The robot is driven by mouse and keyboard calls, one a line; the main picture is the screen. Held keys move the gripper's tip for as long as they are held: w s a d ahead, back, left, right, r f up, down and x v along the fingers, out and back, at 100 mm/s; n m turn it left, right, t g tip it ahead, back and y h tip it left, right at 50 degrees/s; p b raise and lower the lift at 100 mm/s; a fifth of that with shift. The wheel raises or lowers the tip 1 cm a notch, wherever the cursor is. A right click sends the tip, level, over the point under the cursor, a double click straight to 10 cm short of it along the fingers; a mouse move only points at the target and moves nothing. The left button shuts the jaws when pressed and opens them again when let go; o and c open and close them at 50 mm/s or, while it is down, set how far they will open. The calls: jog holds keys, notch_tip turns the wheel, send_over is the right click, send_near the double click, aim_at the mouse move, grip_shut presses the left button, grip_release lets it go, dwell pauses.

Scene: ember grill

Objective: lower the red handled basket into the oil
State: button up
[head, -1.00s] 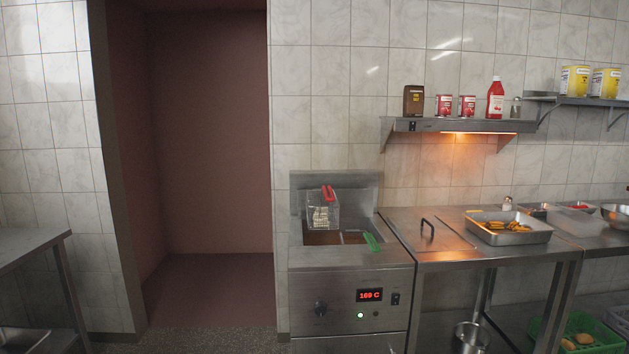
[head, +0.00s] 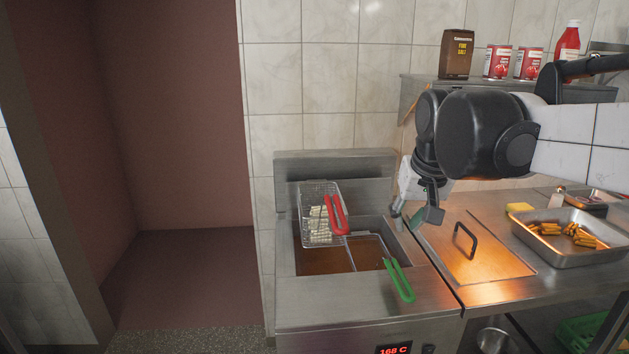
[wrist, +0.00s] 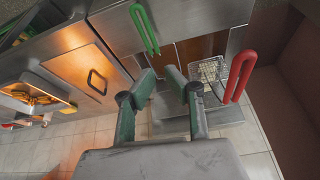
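The red-handled basket (head: 316,214) hangs raised at the back left of the fryer, with pale food in its mesh. Its red handle (head: 337,214) points toward the front right. In the wrist view the red handle (wrist: 240,75) is at the right. The oil (head: 325,262) shows brown in the fryer below. A second basket with a green handle (head: 399,281) sits low in the right part of the fryer. My gripper (head: 418,214) is above the fryer's right edge, apart from both handles. In the wrist view my gripper (wrist: 160,78) has its fingers spread, with nothing between them.
A metal lid with a black handle (head: 465,240) lies in the counter right of the fryer. A tray of fried food (head: 570,236) stands farther right. A shelf (head: 428,84) with a brown salt box, red cans and a bottle is above, behind my arm.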

jog(key=w+a+r+g+p, duration=0.1)
jog(key=w+a+p, duration=0.1)
jog(key=w+a, duration=0.5)
jog(key=w+a+r+g+p, duration=0.1)
jog(key=w+a+p, duration=0.25)
jog(key=w, duration=0.75)
jog(key=w+a+f+g+p, duration=0.1)
jog(key=w+a+f, duration=0.2)
jog(key=a, duration=0.1)
jog(key=w+a+f+n+p, duration=0.1)
jog(key=w+a+f, duration=0.2)
jog(key=w+a, duration=0.1)
jog(key=w+a+f+g+p, duration=0.1)
jog(key=w+a+f, duration=0.2)
jog(key=a, duration=0.3)
jog(key=shift+w+a+f+g+h+p, duration=0.1)
jog(key=shift+w+g+h+p, duration=0.15)
jog(key=shift+g+h+p, duration=0.1)
notch_tip(320, 180, down, 13)
jog(key=shift+f+p, duration=0.2)
jog(key=shift+p, duration=0.55)
grip_shut()
